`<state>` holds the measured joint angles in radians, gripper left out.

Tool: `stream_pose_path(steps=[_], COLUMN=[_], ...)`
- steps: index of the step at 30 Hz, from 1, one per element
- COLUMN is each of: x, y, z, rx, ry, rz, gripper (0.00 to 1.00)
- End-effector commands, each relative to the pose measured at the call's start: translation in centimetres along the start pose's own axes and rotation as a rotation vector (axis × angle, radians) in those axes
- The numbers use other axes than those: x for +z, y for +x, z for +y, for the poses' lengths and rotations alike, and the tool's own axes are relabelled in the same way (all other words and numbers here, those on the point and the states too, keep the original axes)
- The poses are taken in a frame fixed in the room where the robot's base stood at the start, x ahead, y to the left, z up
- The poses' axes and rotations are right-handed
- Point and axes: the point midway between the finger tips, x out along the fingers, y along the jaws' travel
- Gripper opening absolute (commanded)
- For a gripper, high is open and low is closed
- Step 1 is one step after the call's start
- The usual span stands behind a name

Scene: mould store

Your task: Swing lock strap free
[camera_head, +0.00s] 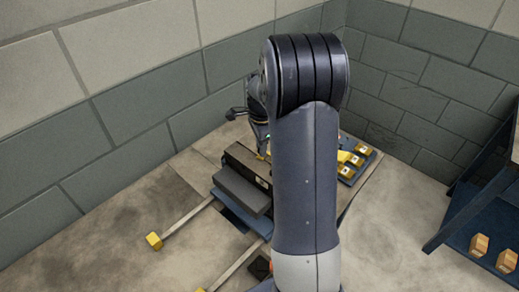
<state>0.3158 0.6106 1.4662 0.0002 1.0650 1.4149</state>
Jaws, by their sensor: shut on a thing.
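A dark block-shaped mould (243,190) stands near the middle of the view on a blue base, with a grey slab along its near side. My gripper (263,152) reaches down at the mould's far top edge, seen small and partly behind my own arm. Its jaws are shut on a small yellowish piece there, which appears to be the lock strap (263,157). The strap's full length and how it sits against the mould are too small to tell. My arm hides the mould's right side.
Two pale rails with yellow ends (153,240) stick out toward the front left. A blue tray (346,172) with several yellow blocks lies right of my arm. A dark blue shelf (462,215) with wooden blocks stands at the far right. Block walls close off the back.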

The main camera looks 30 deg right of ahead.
Motion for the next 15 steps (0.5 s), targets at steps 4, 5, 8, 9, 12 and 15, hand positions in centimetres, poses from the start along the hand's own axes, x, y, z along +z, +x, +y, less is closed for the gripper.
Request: stream_pose_path(steps=[4,5,8,9,12,15], x=[-0.7,-0.8,-1.1,-1.2,-1.5,-1.6], y=[0.0,0.0,0.0,-0.1,-0.1,-0.1], z=[-0.6,-0.7,-0.9,-1.0,-1.2,-1.3], rx=[-0.001,-0.001,-0.001,-0.002,-0.002,-0.002], ry=[0.108,0.127,0.182,0.201,0.239,0.266], rz=[0.000,0.000,0.000,0.000,0.000,0.000], gripper=[0.00,0.00,0.00,0.00,0.00,0.00])
